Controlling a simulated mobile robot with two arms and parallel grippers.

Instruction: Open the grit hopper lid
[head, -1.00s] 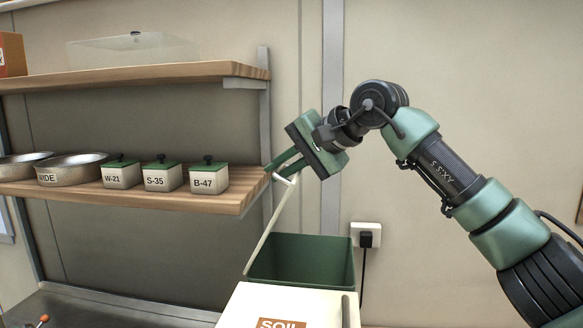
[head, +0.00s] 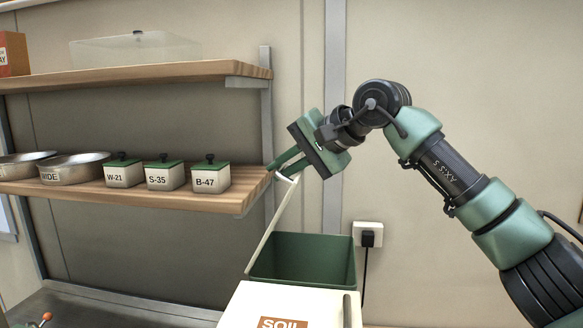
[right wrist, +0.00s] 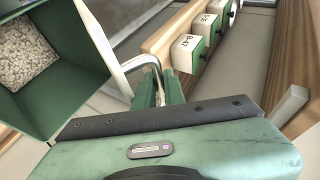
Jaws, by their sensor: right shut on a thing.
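The grit hopper (head: 318,262) is a bin with a green inside and an open top; pale grit (right wrist: 25,55) shows in it in the right wrist view. Its cream lid (head: 273,224) stands raised at the hopper's left side, seen nearly edge-on and leaning a little to the right at its top. It also shows in the right wrist view (right wrist: 99,45). My right gripper (head: 284,169) is shut on the lid's pale handle (right wrist: 141,62) near the lid's top edge. My left gripper is not in view.
A cream surface labelled SOIL (head: 265,300) is in front of the hopper. Left of the gripper, a wooden shelf (head: 225,200) holds metal pans (head: 75,170) and small labelled pots (head: 210,180); its right end is close to the fingers. A wall socket (head: 368,235) is at the right.

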